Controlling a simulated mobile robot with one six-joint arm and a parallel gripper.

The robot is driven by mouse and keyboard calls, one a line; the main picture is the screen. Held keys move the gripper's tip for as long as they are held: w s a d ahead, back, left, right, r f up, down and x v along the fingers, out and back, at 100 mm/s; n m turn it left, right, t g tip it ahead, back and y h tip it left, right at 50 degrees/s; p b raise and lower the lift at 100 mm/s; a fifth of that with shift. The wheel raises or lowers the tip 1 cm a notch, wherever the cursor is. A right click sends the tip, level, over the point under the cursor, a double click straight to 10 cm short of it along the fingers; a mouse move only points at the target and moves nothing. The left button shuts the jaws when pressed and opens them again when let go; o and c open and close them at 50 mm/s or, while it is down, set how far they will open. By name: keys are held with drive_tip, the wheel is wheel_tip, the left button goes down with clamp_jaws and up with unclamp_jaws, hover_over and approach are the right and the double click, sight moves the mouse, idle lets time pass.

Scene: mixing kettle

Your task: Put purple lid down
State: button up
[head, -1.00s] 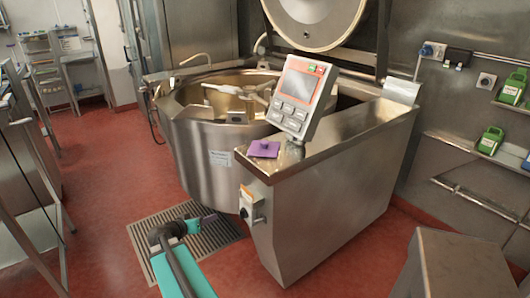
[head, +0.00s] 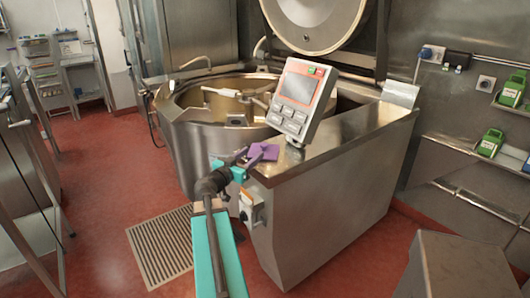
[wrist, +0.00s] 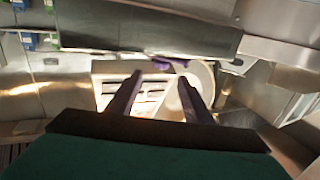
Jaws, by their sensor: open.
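The purple lid (head: 266,152) lies on the steel ledge of the kettle housing, in front of the control panel. It is a small flat square with a knob in the head view. My gripper (head: 243,157) is at the ledge's left front corner, just left of the lid and close to it. I cannot tell whether they touch. In the wrist view the two dark fingers of my gripper (wrist: 158,82) stand apart with nothing clearly held between them. Purple patches show beyond the fingertips there, too blurred to identify.
The tilted control panel (head: 299,100) stands just behind the lid. The open kettle (head: 186,146) is to the left, with its raised round lid (head: 310,18) behind. The ledge (head: 345,135) is clear to the right. A steel box (head: 455,265) stands at the lower right.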

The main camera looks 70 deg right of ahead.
sight(262, 146)
idle(0.3)
drive_tip(key=shift+s+d+p, duration=0.25)
drive_tip(key=shift+d+p, duration=0.25)
drive_tip(key=shift+d, duration=0.8)
drive_tip(key=shift+s+d+p, duration=0.2)
drive_tip(key=shift+d+p, duration=0.3)
drive_tip(key=shift+d, duration=0.8)
drive_tip(key=shift+s+d+p, duration=0.25)
drive_tip(key=shift+d+p, duration=0.25)
drive_tip(key=shift+d, duration=0.8)
drive_tip(key=shift+s+d, duration=0.15)
drive_tip(key=shift+d, duration=0.2)
drive_tip(key=shift+s+d+p, duration=0.2)
drive_tip(key=shift+d+p, duration=1.15)
drive_tip(key=shift+d, duration=0.1)
drive_tip(key=shift+s+d+f+p, duration=0.15)
drive_tip(key=shift+d+p, duration=0.15)
drive_tip(key=shift+d, duration=0.25)
drive_tip(key=shift+s+d+r+p, duration=0.15)
drive_tip(key=shift+d+p, duration=0.1)
drive_tip(key=shift+d, duration=0.3)
drive_tip(key=shift+f, duration=0.1)
